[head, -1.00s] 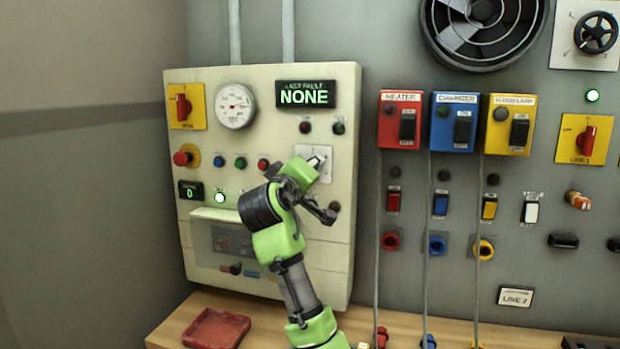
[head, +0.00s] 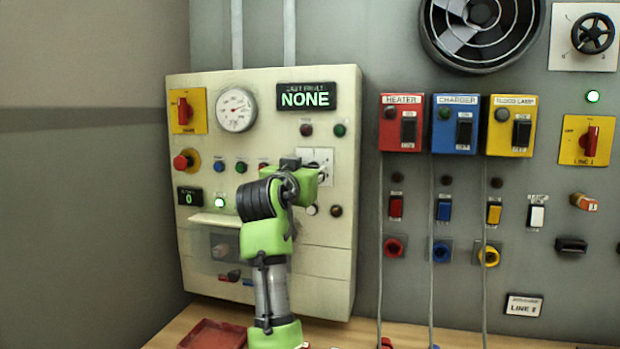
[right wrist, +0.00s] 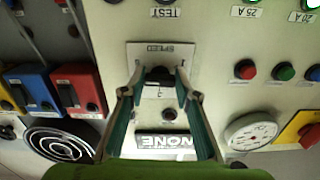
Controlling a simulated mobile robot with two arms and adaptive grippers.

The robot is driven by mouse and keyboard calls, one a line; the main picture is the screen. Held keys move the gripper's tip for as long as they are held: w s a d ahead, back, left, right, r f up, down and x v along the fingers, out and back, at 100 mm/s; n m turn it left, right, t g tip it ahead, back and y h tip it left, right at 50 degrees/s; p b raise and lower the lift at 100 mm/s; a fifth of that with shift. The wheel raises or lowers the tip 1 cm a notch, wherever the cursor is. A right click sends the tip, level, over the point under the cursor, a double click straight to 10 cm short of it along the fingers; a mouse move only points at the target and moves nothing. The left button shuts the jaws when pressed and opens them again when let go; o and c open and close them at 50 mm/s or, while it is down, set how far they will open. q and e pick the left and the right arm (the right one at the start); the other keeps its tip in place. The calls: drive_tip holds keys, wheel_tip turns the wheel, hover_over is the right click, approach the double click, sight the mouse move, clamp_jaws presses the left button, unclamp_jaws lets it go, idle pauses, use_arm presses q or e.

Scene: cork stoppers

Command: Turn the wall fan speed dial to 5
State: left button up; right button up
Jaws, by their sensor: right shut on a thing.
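The speed dial is a dark knob (right wrist: 160,74) on a pale plate marked SPEED (right wrist: 150,50), seen upside down in the right wrist view. In the head view the plate (head: 322,156) is on the cream panel, partly behind my gripper. My right gripper (right wrist: 160,80) is shut on the dial, a finger on each side; it also shows in the head view (head: 322,173). The dial's setting cannot be read. The wall fan (head: 482,28) is at the top right of the head view. My left gripper is not in view.
The cream panel (head: 214,255) also carries a round gauge (head: 236,110), a NONE display (head: 305,96) and a red push button (head: 182,162) at its left. Red, blue and yellow switch boxes (head: 455,124) hang to the right. A red tray (head: 213,335) lies on the wooden bench.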

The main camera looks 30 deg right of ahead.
drive_tip(key=m, duration=0.3)
drive_tip(key=m+b, duration=0.1)
drive_tip(key=m, duration=0.1)
drive_tip(key=shift+w+a+f, duration=0.1)
drive_tip(key=shift+w+f, duration=0.05)
drive_tip(key=shift+f, duration=0.2)
idle(0.4)
drive_tip(key=o, duration=1.1)
drive_tip(key=shift+r, duration=0.2)
drive_tip(key=v, duration=0.7)
drive_tip(key=shift+s+a, duration=0.2)
drive_tip(key=shift+a, duration=0.05)
